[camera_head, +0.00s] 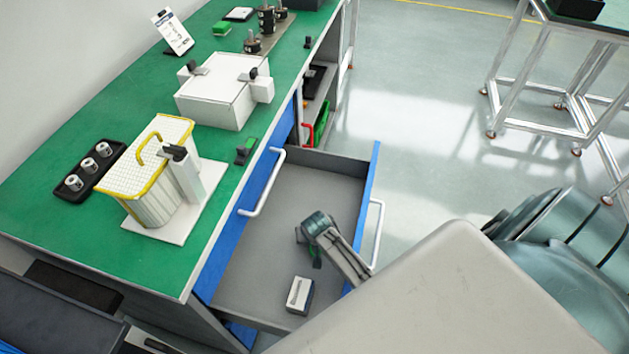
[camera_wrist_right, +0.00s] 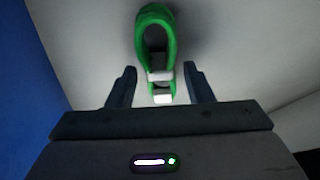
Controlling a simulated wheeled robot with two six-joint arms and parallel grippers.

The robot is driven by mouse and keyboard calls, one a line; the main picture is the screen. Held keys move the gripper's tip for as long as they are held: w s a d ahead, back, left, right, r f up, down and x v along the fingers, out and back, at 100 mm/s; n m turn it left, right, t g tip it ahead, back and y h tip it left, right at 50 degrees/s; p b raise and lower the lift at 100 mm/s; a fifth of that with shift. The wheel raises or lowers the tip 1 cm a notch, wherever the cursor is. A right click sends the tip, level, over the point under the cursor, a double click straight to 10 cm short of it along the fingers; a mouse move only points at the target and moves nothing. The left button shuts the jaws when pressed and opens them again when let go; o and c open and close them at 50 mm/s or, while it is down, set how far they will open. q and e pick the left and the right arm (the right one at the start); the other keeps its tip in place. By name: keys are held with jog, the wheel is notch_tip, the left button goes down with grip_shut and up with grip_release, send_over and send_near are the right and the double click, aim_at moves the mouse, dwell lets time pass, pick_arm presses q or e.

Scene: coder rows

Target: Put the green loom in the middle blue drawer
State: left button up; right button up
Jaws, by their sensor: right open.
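The middle blue drawer (camera_head: 278,262) is pulled open below a closed blue top drawer (camera_head: 262,190). My right gripper (camera_head: 312,240) is inside it, pointing down. In the right wrist view, the right gripper (camera_wrist_right: 160,70) is open. The green loom (camera_wrist_right: 143,22) is a green loop with white connector ends, in front of the jaws. Its white ends reach between the fingers, with gaps on both sides. My left gripper is not in view.
A small grey-white box (camera_head: 300,295) lies in the drawer near the gripper. On the green bench (camera_head: 110,95) stand a yellow-rimmed basket (camera_head: 150,175), a white box (camera_head: 222,95) and a black tray (camera_head: 92,170). Open floor lies to the right of the drawer.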

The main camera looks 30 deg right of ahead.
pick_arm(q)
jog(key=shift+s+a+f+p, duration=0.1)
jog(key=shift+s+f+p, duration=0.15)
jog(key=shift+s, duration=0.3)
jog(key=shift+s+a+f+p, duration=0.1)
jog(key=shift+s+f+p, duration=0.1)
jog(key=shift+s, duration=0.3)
pick_arm(e)
jog(key=v, duration=1.1)
jog(key=shift+r, duration=0.15)
jog(key=shift+s, duration=0.1)
